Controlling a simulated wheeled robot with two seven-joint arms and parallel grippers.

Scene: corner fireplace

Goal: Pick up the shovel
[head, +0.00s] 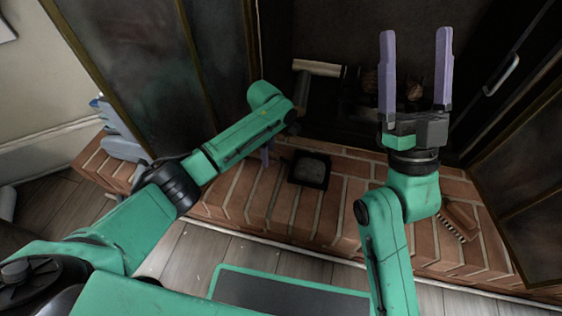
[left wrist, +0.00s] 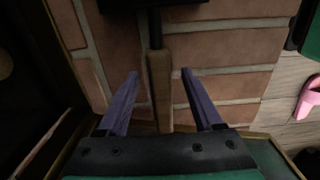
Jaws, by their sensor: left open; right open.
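The shovel (head: 309,170) lies on the brick hearth, its dark square pan showing in the head view. Its handle runs left beneath my left gripper and is mostly hidden there. In the left wrist view the wooden handle (left wrist: 160,88), with a dark shaft above it, lies between the purple fingers of my left gripper (left wrist: 160,73). That gripper is open, pointing down over the handle, one finger on each side; whether they touch it I cannot tell. My right gripper (head: 416,35) is open and empty, raised in front of the fireplace opening.
The brick hearth (head: 285,205) is bare in front of the pan. A brush (head: 460,220) lies at its right. Glass fireplace doors (head: 140,65) stand open on both sides. A grey-blue object (head: 118,130) sits at the left end. A pink object (left wrist: 308,98) lies on the floor.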

